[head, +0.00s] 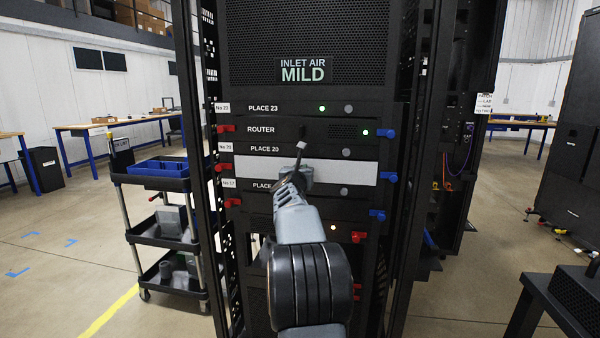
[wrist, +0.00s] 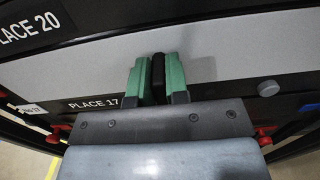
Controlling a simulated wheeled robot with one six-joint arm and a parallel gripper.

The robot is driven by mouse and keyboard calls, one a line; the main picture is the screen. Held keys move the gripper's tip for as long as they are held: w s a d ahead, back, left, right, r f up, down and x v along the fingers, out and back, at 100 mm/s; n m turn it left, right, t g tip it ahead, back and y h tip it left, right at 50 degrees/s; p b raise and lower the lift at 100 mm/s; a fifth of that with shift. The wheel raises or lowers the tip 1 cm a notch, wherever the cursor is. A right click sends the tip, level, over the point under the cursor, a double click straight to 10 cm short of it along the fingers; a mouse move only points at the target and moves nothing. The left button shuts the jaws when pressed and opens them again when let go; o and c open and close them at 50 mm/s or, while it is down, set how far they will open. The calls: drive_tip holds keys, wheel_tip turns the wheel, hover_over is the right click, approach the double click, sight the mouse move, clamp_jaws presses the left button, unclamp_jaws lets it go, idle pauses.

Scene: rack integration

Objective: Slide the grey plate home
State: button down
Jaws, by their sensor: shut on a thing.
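The grey plate (head: 345,172) is a pale, wide panel in the rack between the PLACE 20 and PLACE 17 strips. In the wrist view the plate (wrist: 235,45) fills the area ahead of my fingers. My gripper (head: 300,172) is at the middle of the plate's front. In the wrist view my gripper (wrist: 158,80) has green-padded fingers shut on a dark handle piece (wrist: 158,72) at the plate's face. The arm hides part of the plate's middle. I cannot tell whether the plate's face is flush with its neighbours.
The ROUTER unit (head: 340,131) sits above the plate. A black cart (head: 150,181) with a blue tray stands to the left. The floor at right is partly clear.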

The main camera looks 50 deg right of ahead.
drive_tip(key=shift+d+r, duration=0.1)
drive_tip(key=shift+d, duration=0.05)
drive_tip(key=c, duration=1.1)
unclamp_jaws()
drive_tip(key=shift+o, duration=0.2)
drive_tip(key=b+v, duration=0.2)
drive_tip(key=v, duration=1.1)
drive_tip(key=shift+s+a, duration=0.2)
drive_tip(key=shift+a, duration=0.15)
